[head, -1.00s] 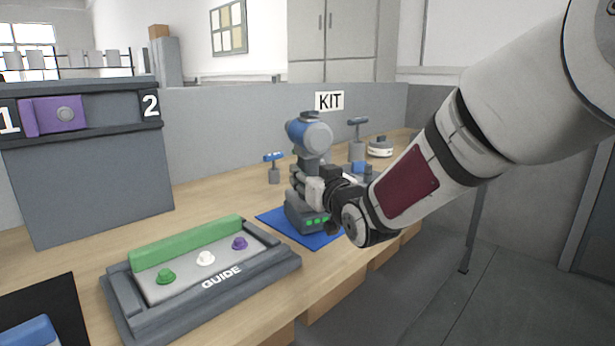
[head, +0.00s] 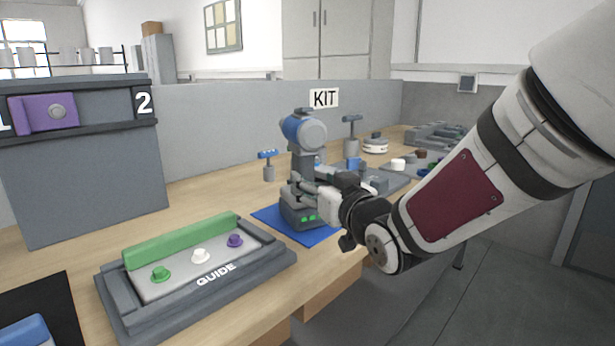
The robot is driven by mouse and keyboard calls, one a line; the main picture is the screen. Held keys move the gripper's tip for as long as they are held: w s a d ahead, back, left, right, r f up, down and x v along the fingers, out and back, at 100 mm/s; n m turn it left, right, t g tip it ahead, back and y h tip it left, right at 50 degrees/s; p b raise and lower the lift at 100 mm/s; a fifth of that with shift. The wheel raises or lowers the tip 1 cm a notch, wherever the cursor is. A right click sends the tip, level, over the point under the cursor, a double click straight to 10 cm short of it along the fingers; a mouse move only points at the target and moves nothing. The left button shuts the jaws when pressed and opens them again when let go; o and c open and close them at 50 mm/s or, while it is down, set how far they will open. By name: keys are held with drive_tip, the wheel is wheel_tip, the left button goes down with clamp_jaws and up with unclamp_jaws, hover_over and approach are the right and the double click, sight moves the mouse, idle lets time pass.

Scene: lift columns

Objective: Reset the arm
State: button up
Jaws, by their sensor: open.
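My arm reaches in from the right, and my gripper (head: 303,186) is open in front of the grey column device (head: 306,158) with the blue and grey head. The device stands upright on a blue mat (head: 268,217), with green lights on its base. The gripper's fingers overlap the lower part of the device in the picture. I cannot tell whether they touch it. I see nothing held between them, though the fingers are small and partly hidden by the wrist.
The grey GUIDE tray (head: 277,266) with a green bar and green, white and purple knobs lies at the front left. A panel with a purple block (head: 45,112) stands behind it.

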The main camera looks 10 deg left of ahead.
drive_tip(key=s+d+f+m+g+h, duration=0.2)
drive_tip(key=s+d+f+g+h, duration=0.15)
drive_tip(key=s+d, duration=0.5)
drive_tip(key=s+d+f+m+g+h, duration=0.25)
drive_tip(key=s+d+h, duration=0.35)
drive_tip(key=d, duration=0.4)
drive_tip(key=s+d+f+m+g, duration=0.1)
drive_tip(key=s+d+f+g, duration=0.2)
drive_tip(key=s, duration=1.1)
drive_tip(key=s+d+m+g, duration=0.15)
drive_tip(key=s+g, duration=0.45)
drive_tip(key=s, duration=0.9)
wheel_tip(320, 180, up, 26)
drive_tip(key=d+n+t+p, duration=0.1)
drive_tip(key=t+p, duration=0.3)
drive_tip(key=p, duration=2)
drive_tip(key=shift+w+y+p, duration=0.35)
drive_tip(key=shift+w, duration=0.1)
